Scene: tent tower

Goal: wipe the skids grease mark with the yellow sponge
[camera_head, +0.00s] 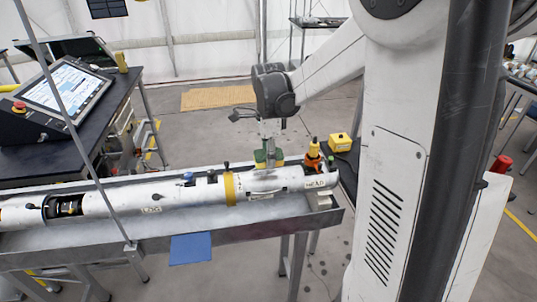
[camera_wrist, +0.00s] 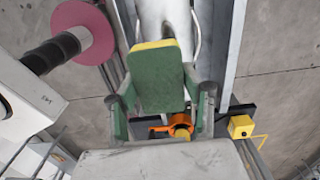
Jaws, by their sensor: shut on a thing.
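My gripper (camera_head: 268,148) points down over the right part of a long white tube (camera_head: 205,192) and is shut on the sponge. The sponge shows a broad green face (camera_wrist: 162,82) and a yellow edge (camera_wrist: 155,44) between the two fingers in the wrist view. In the head view it sits just above or against the top of the tube, right of a yellow band (camera_head: 230,189); I cannot tell whether it touches. I cannot make out the grease mark for certain; a faint grey patch (camera_head: 262,196) shows on the tube below the sponge.
The tube lies in a long metal trough (camera_head: 200,232). An orange and yellow fitting (camera_head: 314,155) stands near the tube's right end, close to my gripper. A yellow box (camera_head: 340,142) is behind it. A dark table with a tilted screen (camera_head: 68,90) stands at left.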

